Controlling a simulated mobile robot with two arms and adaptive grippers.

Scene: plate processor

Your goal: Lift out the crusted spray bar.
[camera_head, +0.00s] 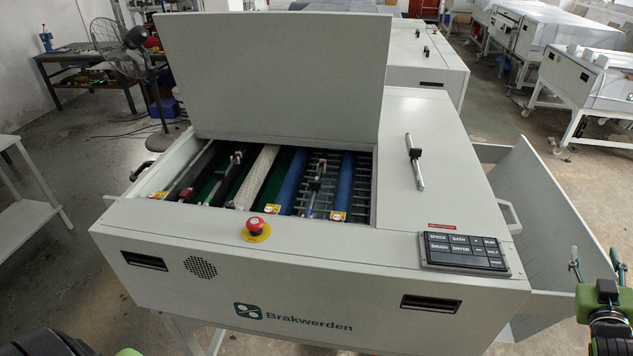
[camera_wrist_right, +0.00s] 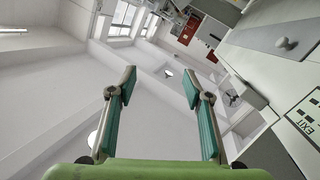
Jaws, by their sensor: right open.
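The open bay of the plate processor holds parallel rollers and bars. A thin metal bar with a dark grip (camera_head: 315,182) lies between two blue rollers. A similar bar with a dark grip (camera_head: 233,166) lies left of the cream, rough-looking roller (camera_head: 257,177). I cannot tell at this size which bar is crusted. Another silver bar with a black grip (camera_head: 415,162) lies on the flat cover right of the bay. My right gripper (camera_head: 596,262) is open and empty, right of the machine and away from the bay. Its spread fingers show in the right wrist view (camera_wrist_right: 160,95). My left gripper is out of view.
The raised lid (camera_head: 275,75) stands upright behind the bay. A red emergency button (camera_head: 257,226) and a black keypad (camera_head: 463,252) sit on the front top. An open side panel (camera_head: 560,215) stands out at the right. The right cover is mostly clear.

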